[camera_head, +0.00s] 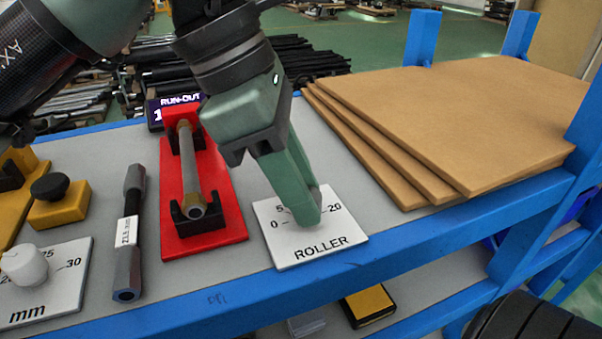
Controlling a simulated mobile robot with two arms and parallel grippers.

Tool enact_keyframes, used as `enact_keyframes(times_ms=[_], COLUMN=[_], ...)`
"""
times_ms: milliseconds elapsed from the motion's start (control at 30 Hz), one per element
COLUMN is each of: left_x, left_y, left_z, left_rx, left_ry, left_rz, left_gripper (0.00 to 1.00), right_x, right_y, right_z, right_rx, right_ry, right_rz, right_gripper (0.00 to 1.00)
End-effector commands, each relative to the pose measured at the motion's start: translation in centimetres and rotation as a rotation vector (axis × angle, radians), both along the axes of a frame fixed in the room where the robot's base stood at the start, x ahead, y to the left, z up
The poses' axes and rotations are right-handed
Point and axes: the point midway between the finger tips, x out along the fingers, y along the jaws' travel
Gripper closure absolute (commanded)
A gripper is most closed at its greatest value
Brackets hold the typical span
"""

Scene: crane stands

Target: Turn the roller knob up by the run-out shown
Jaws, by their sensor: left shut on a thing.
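The white ROLLER dial plate (340,229) lies on the grey shelf top near its front edge, with marks for 0, 5 and 20 showing. My left gripper (307,215) points down over the middle of this plate, shut on the roller knob. The fingers hide the knob and part of the scale, so its setting cannot be read. The RUN-OUT display (180,100) stands at the back behind the red stand; my gripper and the stand cover most of it, and only a first digit like 1 shows. My right gripper is not in view.
A red stand (225,215) holds a grey roller (187,165) left of the dial. A dark bar (130,230) with a label, a white mm dial (75,270) and a yellow block (65,208) lie further left. Brown boards (460,120) fill the right side.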

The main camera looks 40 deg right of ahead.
Motion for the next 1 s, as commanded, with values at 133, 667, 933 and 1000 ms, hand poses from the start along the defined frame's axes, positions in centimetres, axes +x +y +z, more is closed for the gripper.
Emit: enact_keyframes(times_ms=[133, 667, 933, 1000], left_x=[0.1, 0.2, 0.2, 0.2], left_y=[-0.1, -0.3, -0.4, -0.4], left_z=[0.3, 0.2, 0.1, 0.1], left_rx=[0.002, 0.002, 0.001, 0.002], left_ry=[0.002, 0.002, 0.000, -0.001], left_rz=[-0.139, -0.626, -0.801, -0.833], left_gripper=[1.00, 1.00, 1.00, 1.00], right_x=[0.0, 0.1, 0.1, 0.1], right_y=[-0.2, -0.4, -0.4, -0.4], right_z=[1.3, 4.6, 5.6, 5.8], right_rx=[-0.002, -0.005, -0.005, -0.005], right_ry=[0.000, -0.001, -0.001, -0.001], right_rz=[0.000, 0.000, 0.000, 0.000], right_gripper=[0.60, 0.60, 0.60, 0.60])
